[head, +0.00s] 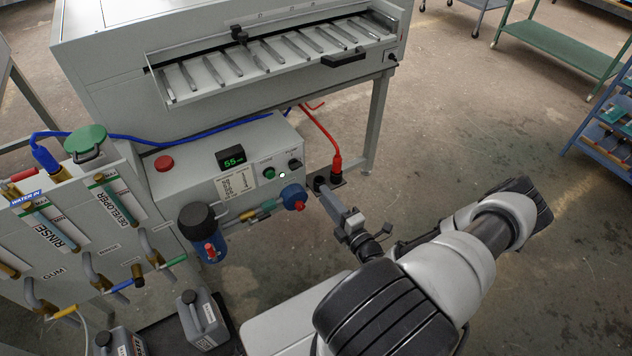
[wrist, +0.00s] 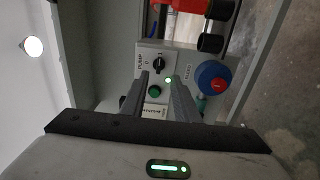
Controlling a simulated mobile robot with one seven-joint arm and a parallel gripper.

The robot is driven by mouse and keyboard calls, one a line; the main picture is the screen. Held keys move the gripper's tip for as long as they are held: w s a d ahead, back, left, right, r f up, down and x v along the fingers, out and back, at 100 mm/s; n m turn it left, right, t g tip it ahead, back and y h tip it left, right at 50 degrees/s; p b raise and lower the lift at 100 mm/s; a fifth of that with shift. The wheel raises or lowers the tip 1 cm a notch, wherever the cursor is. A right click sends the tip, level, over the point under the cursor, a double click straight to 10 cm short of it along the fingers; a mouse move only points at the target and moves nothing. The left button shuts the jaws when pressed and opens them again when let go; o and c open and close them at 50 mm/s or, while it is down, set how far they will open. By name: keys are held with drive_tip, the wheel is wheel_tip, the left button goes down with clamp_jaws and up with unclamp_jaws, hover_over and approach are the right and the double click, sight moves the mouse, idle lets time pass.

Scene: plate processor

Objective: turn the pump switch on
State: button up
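The pump switch (wrist: 160,62) is a small black rotary knob under the label PUMP in the wrist view. The head view shows it at the right of the grey control box (head: 294,164). Its exact angle is too small to tell. A green button (wrist: 154,90) and a lit indicator lamp (wrist: 168,80) are beside it. My gripper (wrist: 159,79) is open and empty. Its two fingers point at the panel, around the green button's place in the picture and below the switch. I see no contact with the switch.
A blue round valve with a red centre (wrist: 216,82) is right of the fingers in the wrist view. A red hose (head: 318,130) and its coupling run beside the box. A red button (head: 164,163) and green display (head: 232,160) are on the box. Open floor lies to the right.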

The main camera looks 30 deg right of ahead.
drive_tip(key=shift+s+d, duration=0.1)
drive_tip(key=shift+s, duration=2.15)
